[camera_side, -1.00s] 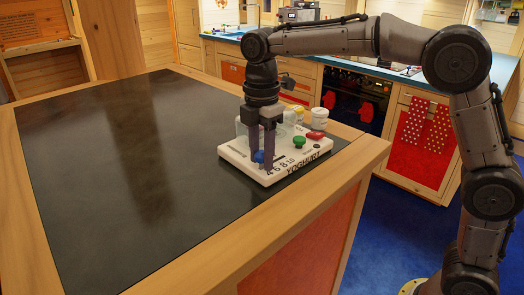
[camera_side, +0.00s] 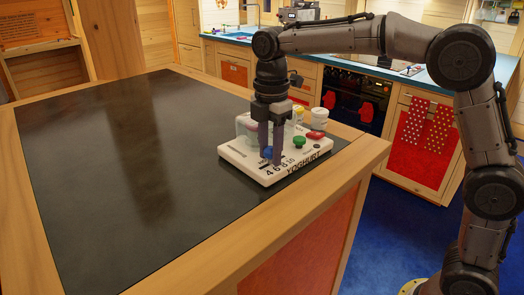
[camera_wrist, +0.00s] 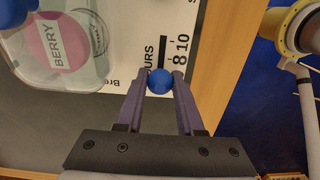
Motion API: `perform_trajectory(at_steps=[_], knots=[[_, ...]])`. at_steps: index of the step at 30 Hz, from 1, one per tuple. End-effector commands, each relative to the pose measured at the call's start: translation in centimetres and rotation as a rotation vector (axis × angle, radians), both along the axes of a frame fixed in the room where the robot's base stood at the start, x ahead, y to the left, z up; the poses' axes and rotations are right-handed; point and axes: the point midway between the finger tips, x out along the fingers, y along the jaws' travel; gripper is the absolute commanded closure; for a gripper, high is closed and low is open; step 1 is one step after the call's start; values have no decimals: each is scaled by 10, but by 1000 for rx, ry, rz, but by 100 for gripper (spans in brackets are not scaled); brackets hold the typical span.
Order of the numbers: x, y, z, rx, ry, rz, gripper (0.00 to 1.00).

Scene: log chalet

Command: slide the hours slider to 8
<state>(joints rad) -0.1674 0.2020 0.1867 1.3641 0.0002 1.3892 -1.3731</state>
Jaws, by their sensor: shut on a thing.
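The white yoghurt maker panel (camera_side: 238,160) lies on the dark worktop, marked YOGHURT, with a printed 4, 6, 8, 10 scale (camera_side: 285,168) along its front. The blue hours slider knob (camera_wrist: 159,82) sits between my fingertips. My gripper (camera_wrist: 161,78) is shut on it, pointing down. In the wrist view the knob appears just below the 8 (camera_wrist: 181,58), with the 10 beyond it. The lower numbers are hidden by a finger there, so its exact reading cannot be told. In the side view the fingers (camera_side: 270,158) partly cover the knob.
A clear jar with a pink BERRY label (camera_wrist: 55,40) stands close beside the gripper. A green knob (camera_side: 299,142) and a red knob (camera_side: 316,135) are on the panel's right. The worktop (camera_side: 130,170) to the left is clear.

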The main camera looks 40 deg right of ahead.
Motion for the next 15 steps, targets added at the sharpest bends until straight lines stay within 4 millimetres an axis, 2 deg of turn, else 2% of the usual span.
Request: perform_trajectory(at_steps=[15], knots=[[0, -19, 1, 0, -3, -1, 100]])
